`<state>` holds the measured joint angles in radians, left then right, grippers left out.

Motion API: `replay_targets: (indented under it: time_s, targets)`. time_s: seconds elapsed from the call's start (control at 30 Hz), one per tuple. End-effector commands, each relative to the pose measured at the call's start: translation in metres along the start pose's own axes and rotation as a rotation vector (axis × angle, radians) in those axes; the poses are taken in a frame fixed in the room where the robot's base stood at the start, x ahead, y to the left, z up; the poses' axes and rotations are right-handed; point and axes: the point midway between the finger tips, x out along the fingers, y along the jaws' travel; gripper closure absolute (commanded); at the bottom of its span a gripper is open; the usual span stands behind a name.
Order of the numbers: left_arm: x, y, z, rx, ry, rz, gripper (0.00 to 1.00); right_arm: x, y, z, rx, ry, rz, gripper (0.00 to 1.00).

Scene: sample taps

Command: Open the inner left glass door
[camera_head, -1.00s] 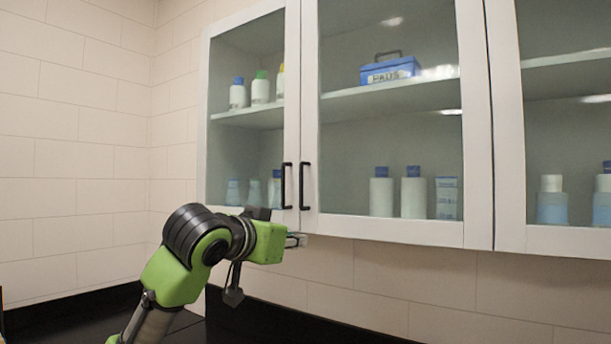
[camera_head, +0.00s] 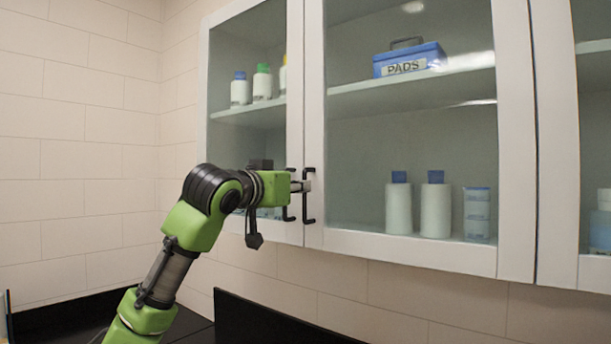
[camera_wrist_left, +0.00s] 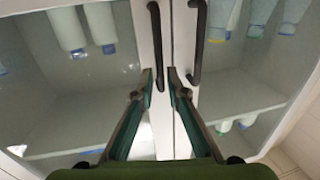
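The inner left glass door (camera_head: 411,249) is shut, with a white frame and a black bar handle (camera_head: 309,212) at its left edge. My left gripper (camera_head: 304,186) is in front of the handles. In the left wrist view, the fingers of the left gripper (camera_wrist_left: 161,74) are open, one on each side of the inner door's handle (camera_wrist_left: 156,40). The handle is nearer one finger, and I cannot tell if they touch. The neighbouring door's handle (camera_wrist_left: 198,45) lies outside the fingers. My right gripper is not in view.
The narrower outer left door (camera_head: 296,90) is shut beside it. Behind the glass are a blue PADS box (camera_head: 408,60), white bottles (camera_head: 398,208) and a stacked container (camera_head: 476,213). A black counter (camera_head: 270,325) lies below. The space in front of the doors is clear.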

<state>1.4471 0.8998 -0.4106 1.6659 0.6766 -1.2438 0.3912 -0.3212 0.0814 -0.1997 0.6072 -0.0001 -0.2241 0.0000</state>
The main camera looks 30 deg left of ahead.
Motion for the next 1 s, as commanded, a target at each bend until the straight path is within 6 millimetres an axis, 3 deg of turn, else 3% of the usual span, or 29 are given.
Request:
replay_targets:
  time_s: [0.13,0.27,0.63,0.7,1.0]
  targets:
    - [0.024,-0.001,-0.004,0.000,-0.001,-0.001,0.86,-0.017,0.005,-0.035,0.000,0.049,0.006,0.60]
    - [0.036,0.000,-0.003,0.000,0.001,-0.001,0.86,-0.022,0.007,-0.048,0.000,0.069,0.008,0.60]
    - [0.042,0.000,0.000,0.002,0.002,-0.001,0.86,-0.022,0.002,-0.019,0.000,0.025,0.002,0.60]
    - [0.042,0.000,0.000,0.002,0.002,-0.001,1.00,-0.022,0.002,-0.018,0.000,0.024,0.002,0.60]
    - [0.039,-0.001,0.000,0.001,0.003,-0.007,1.00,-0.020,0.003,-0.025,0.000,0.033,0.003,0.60]
